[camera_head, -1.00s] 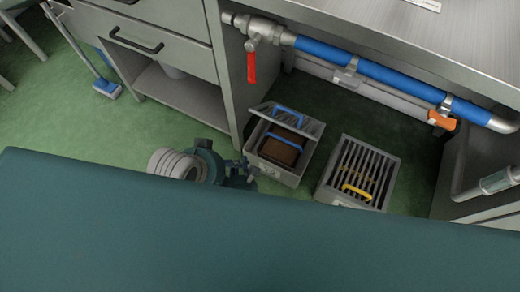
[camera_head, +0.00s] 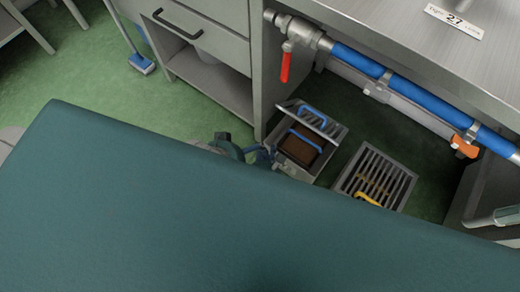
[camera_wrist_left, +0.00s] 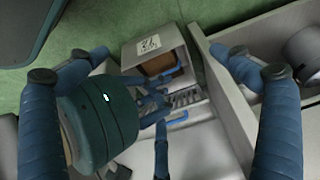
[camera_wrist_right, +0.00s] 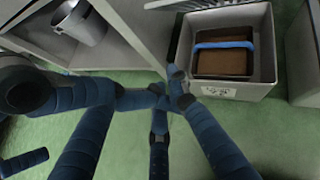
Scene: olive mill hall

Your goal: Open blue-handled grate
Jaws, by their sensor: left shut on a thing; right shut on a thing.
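The blue-handled grate (camera_head: 328,128) stands tilted up on a grey box (camera_head: 300,172); its blue handle (camera_head: 314,113) is on the upper side. Inside the box is a brown basket (camera_head: 298,150) with its own blue handle. My right gripper (camera_head: 264,155) is at the box's left corner.
A second box with a closed grate (camera_head: 376,178) and yellow handle (camera_head: 367,199) stands to the right. A blue pipe (camera_head: 358,62) with a red lever (camera_head: 286,66) runs above under the bench. A cabinet (camera_head: 205,60) stands left. Green floor (camera_head: 75,75) is free farther left.

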